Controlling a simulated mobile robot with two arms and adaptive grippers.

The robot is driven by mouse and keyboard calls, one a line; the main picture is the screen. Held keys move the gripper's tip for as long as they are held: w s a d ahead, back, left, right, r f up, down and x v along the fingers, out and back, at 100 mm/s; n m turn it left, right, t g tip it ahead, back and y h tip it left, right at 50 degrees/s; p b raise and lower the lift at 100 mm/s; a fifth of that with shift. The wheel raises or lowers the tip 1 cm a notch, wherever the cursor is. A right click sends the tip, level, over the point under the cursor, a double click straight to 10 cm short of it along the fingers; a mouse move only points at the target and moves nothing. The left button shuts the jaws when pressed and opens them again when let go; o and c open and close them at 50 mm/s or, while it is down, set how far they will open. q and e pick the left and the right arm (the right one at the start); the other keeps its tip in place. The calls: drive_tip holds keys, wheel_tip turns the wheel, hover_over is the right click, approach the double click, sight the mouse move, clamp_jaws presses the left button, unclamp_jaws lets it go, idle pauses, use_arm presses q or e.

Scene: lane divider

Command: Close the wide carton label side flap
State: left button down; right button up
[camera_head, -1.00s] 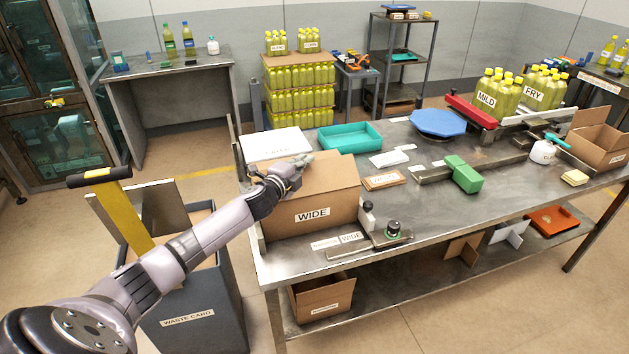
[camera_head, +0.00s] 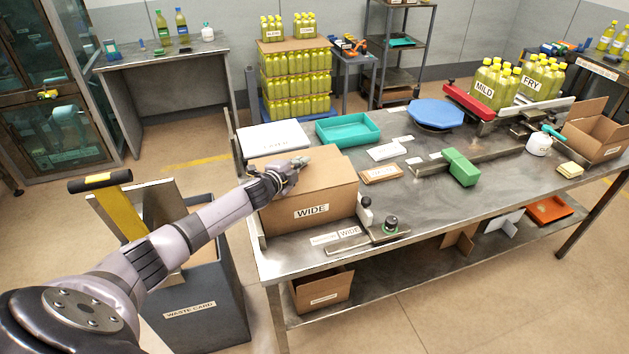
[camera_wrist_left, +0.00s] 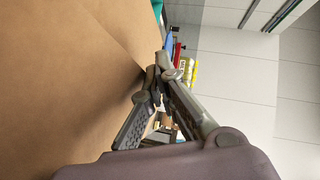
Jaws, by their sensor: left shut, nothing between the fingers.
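The wide carton (camera_head: 330,203) stands at the near left corner of the steel table, with its WIDE label (camera_head: 311,211) facing me. Its top flap (camera_head: 325,172) lies flat or nearly flat over the top. My left gripper (camera_head: 303,162) is shut and empty, and it lies at the carton's top surface from the left. In the left wrist view the brown cardboard (camera_wrist_left: 60,80) fills the left side with a slanting edge between panels. The closed fingertips (camera_wrist_left: 157,78) are against or very close to it; contact is hard to tell. My right gripper is out of view.
A white box (camera_head: 270,138) and a teal tray (camera_head: 348,129) sit behind the carton. A small fixture with knobs (camera_head: 385,230) stands at its front right. The waste card bin (camera_head: 200,300) stands left of the table, below my arm.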

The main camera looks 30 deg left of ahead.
use_arm(q)
drive_tip(key=shift+a+f+g+p, duration=0.1)
drive_tip(key=shift+f+g+p, duration=0.2)
drive_tip(key=shift+p, duration=0.35)
idle(2.3)
idle(0.6)
